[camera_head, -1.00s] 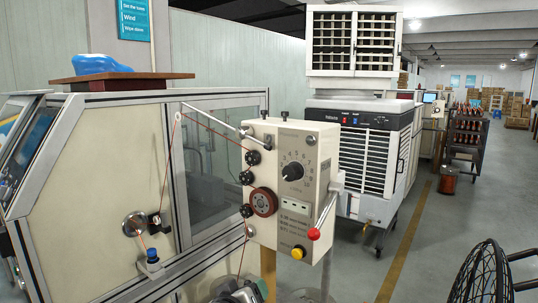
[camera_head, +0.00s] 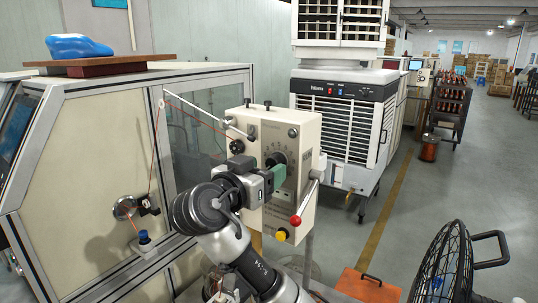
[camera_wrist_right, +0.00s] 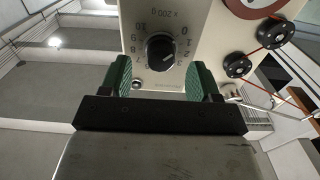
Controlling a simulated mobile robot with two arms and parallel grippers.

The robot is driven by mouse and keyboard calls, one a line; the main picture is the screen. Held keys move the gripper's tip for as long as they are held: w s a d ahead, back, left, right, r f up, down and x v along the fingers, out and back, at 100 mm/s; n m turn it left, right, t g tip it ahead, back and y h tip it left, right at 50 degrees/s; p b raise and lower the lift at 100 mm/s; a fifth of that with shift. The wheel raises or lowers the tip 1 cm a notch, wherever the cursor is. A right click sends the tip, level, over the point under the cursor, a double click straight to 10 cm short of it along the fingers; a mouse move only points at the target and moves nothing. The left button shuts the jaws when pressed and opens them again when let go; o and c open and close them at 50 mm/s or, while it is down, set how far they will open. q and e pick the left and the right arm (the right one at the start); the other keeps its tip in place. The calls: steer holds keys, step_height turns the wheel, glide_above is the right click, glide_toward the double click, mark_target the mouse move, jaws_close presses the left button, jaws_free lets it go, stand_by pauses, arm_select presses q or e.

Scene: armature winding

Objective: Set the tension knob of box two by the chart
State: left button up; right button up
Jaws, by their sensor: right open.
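The cream tension box (camera_head: 303,190) stands on a post in the middle of the head view. Its black knob (camera_head: 280,157) is partly hidden there by my right gripper (camera_head: 275,174). In the right wrist view, the knob (camera_wrist_right: 160,52) sits inside a ring of numbers that appears upside down. My right gripper (camera_wrist_right: 162,75) is open, with green-padded fingers on either side of the knob and a gap between each finger and it. The knob's exact setting is hard to read. My left gripper is not in view. No readable chart shows now.
A lever with a red ball (camera_head: 295,221) sticks out at the box's right side, above a yellow button (camera_head: 281,235). Red wire runs over guide rollers (camera_head: 237,146) at the left. A black fan (camera_head: 445,264) and an orange toolbox (camera_head: 370,286) stand at lower right.

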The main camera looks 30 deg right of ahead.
steer(key=shift+p+x, duration=0.35)
steer(key=shift+x, duration=0.55)
steer(key=shift+w+d, duration=0.15)
steer(key=shift+d, duration=0.05)
steer(key=c, duration=0.9)
steer(key=shift+f+b, duration=0.15)
steer(key=shift+b, duration=0.25)
steer(key=shift+m+b, duration=5.3)
steer(key=shift+b, duration=3.45)
